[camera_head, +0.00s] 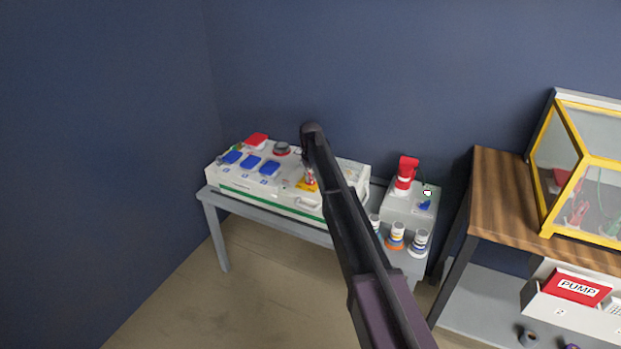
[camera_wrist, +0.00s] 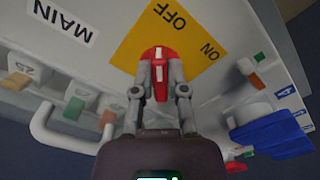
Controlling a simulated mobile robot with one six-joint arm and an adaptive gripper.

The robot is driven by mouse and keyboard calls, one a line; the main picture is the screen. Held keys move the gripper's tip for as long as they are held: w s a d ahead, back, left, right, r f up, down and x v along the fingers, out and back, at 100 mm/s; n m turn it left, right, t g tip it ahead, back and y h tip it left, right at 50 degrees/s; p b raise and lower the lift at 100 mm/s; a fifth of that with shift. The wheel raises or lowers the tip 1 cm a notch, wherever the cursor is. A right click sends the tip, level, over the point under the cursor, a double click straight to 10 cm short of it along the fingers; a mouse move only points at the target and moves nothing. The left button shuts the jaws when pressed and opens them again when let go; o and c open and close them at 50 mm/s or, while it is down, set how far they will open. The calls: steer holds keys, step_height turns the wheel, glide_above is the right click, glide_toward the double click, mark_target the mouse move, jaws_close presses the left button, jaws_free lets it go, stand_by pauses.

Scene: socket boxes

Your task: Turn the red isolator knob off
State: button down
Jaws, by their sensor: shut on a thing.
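The red isolator knob (camera_wrist: 158,54) sits on a yellow plate (camera_wrist: 187,30) marked OFF and ON, in the wrist view. Its white pointer line runs up and down the picture, and OFF is printed just above it, with ON to the right. My gripper (camera_wrist: 159,82) is shut on the knob, one finger on each side. In the head view the knob (camera_head: 310,180) shows small beside my arm on the yellow plate (camera_head: 304,187), on the white socket box (camera_head: 345,182). My gripper in the head view is mostly hidden by my arm.
The box has a white handle (camera_wrist: 62,140), a MAIN label (camera_wrist: 64,20) and a blue socket cover (camera_wrist: 270,137) near the knob. A grey box with a red plug (camera_head: 405,175) stands to the right. A wooden shelf (camera_head: 497,190) is further right.

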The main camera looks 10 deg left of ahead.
steer(key=shift+n, duration=0.3)
steer(key=c, duration=0.7)
jaws_free()
steer(key=shift+o, duration=0.2)
